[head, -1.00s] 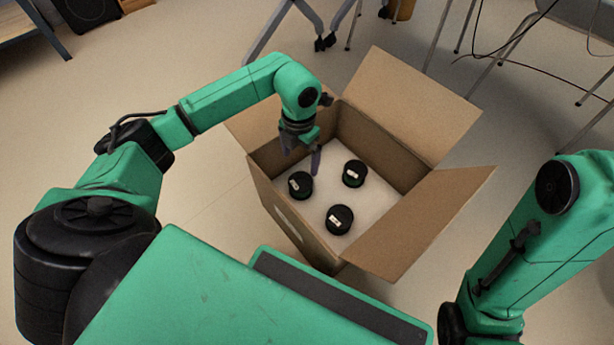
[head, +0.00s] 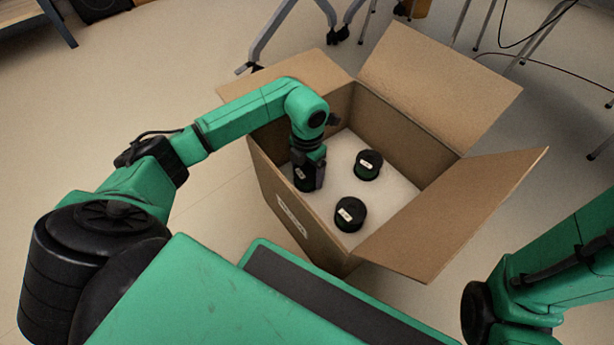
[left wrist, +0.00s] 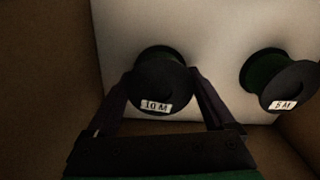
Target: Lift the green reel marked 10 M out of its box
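The green reel marked 10 M (left wrist: 158,88) has black flanges and a white label, and stands on the pale floor of the open cardboard box (head: 298,232). In the head view this reel (head: 304,183) is partly hidden by my left gripper (head: 309,177). In the left wrist view, the fingers of my left gripper (left wrist: 161,82) lie on both sides of the reel, close to its flange. I cannot tell whether they press on it. My right gripper is out of view.
Two similar reels stand in the box, one farther back (head: 368,165) and one nearer (head: 350,214). The box's flaps (head: 440,80) spread outward. Chair legs stand behind.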

